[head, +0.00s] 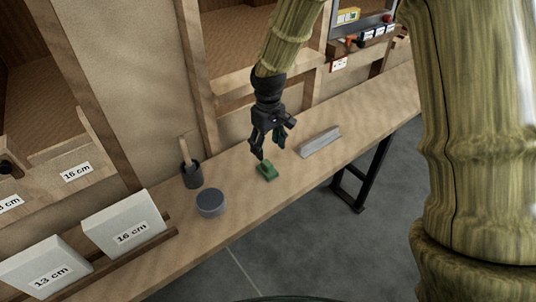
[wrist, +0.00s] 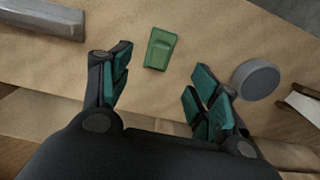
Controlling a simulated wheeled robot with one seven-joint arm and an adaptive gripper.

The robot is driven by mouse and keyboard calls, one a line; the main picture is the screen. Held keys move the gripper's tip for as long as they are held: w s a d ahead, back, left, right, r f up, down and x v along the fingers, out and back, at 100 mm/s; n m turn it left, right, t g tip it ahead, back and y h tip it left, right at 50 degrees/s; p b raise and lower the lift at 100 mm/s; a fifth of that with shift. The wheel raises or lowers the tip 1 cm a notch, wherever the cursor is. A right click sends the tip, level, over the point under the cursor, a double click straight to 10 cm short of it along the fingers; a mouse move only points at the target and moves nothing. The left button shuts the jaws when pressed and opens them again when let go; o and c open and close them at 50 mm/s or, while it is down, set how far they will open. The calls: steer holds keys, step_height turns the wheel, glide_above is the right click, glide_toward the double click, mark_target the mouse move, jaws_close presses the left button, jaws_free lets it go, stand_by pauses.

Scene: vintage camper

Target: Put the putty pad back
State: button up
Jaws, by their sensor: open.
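A small green block-like object, which looks like the putty pad (head: 266,172), lies on the wooden bench (head: 240,208). It also shows in the wrist view (wrist: 160,49), flat on the bench, with a raised part on its top. My gripper (head: 268,150) is open and empty just above and beside it. In the wrist view the pad lies ahead of the gap between the teal-padded fingers (wrist: 163,85), and neither finger appears to touch it.
A round grey tin (head: 211,203) and a dark cup (head: 192,176) with a wooden-handled tool stand left of the pad. A grey metal bar (head: 320,142) lies to its right. White boxes marked 16 cm (head: 124,224) and 13 cm (head: 44,268) stand at the left end.

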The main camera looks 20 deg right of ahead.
steer(key=shift+r, duration=0.85)
